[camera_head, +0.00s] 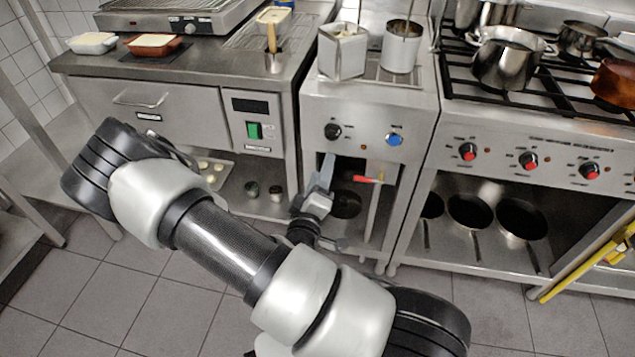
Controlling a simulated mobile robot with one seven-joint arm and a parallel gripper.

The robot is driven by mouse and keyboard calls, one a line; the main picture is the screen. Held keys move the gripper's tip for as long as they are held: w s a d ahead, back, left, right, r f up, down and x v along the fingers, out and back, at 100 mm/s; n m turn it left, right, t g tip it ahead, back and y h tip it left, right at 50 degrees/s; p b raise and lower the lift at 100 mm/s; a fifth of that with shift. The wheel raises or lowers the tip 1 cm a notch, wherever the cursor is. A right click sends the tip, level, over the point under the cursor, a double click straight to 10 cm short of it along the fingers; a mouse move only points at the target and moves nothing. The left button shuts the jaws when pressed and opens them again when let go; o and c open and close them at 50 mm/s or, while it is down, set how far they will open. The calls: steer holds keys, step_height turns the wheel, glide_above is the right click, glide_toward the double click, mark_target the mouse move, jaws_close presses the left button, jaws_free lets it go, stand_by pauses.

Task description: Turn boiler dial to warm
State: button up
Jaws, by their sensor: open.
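The steel unit in the middle, which looks like the boiler (362,122), has a black dial (332,131) at the left of its front panel. The dial's setting marks are too small to read. My gripper (333,200) is in front of this unit, below the dial and apart from it. It is open, one finger reaching up under the dial and the other low. Nothing shows between the fingers.
A blue knob (394,139) sits right of the dial. Below it, a red-handled lever (368,180) juts out of the open front. Two metal containers (403,48) stand on top. A stove (540,125) with red knobs is at right, a counter (190,65) at left.

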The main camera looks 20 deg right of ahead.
steer(key=v, duration=0.4)
steer(key=shift+s+a, duration=0.1)
steer(key=shift+s, duration=0.05)
stand_by(0.4)
